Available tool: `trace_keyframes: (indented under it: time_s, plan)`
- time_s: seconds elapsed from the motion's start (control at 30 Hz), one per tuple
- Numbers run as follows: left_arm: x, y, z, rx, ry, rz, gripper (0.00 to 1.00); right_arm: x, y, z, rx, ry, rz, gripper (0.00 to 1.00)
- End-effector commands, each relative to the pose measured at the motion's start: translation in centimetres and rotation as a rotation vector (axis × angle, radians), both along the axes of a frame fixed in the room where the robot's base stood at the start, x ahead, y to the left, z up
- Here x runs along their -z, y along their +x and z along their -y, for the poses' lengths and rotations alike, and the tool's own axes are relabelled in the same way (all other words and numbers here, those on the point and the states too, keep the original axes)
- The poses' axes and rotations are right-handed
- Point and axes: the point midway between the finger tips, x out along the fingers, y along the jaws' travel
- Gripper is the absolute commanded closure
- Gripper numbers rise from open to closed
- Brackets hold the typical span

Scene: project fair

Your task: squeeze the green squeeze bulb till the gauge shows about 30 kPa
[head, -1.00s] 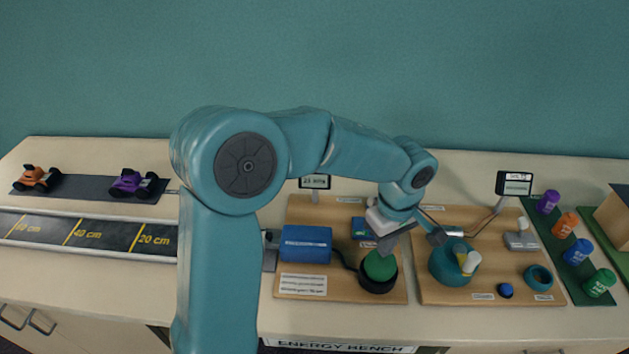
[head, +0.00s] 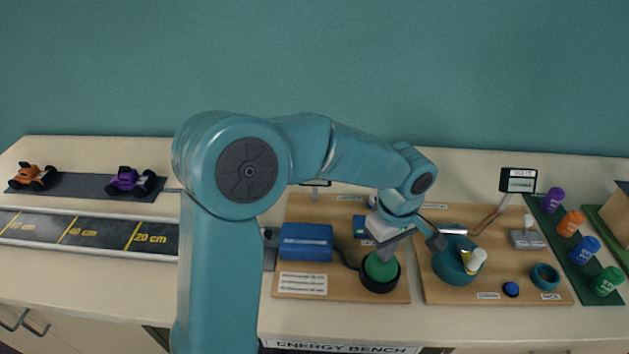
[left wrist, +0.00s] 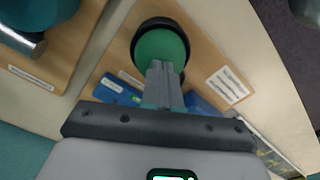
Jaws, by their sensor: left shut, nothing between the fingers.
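The green squeeze bulb (head: 381,268) sits in a black round holder at the front right of the wooden board (head: 337,283). It also shows in the left wrist view (left wrist: 160,47). My left gripper (head: 386,252) is shut and empty, its fingers pointing down at the top of the bulb. In the left wrist view the closed fingertips (left wrist: 161,72) overlap the bulb's near edge; I cannot tell how hard they touch. The gauge display (head: 315,183) behind my arm is mostly hidden, so its reading cannot be read.
A blue box (head: 306,243) stands left of the bulb, with a black hose between them. On the right are a teal bowl (head: 452,267), another display (head: 518,180) and several coloured canisters (head: 571,223). A marked track (head: 100,233) and two toy cars lie left.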

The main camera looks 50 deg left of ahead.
Motion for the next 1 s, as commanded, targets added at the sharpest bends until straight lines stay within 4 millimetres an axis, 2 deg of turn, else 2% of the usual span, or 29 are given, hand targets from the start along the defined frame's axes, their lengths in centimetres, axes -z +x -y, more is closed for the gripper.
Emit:
trace_keyframes:
  time_s: [0.03,0.27,0.7,1.0]
  plan:
    - [0.6,-0.1,0.0,0.0,0.0,-0.004,1.0,0.4,0.0,0.0,0.0,0.0,0.0,0.57]
    - [0.3,-0.1,0.0,0.001,-0.001,-0.005,1.0,0.1,0.0,0.0,0.0,0.0,0.0,0.57]
    - [-2.8,-0.1,0.0,0.001,0.0,-0.003,1.0,-2.1,0.0,0.0,0.0,0.0,0.0,0.57]
    - [-2.8,-0.1,0.0,0.001,0.0,-0.003,1.0,-2.0,0.0,0.0,0.0,0.0,0.0,0.57]
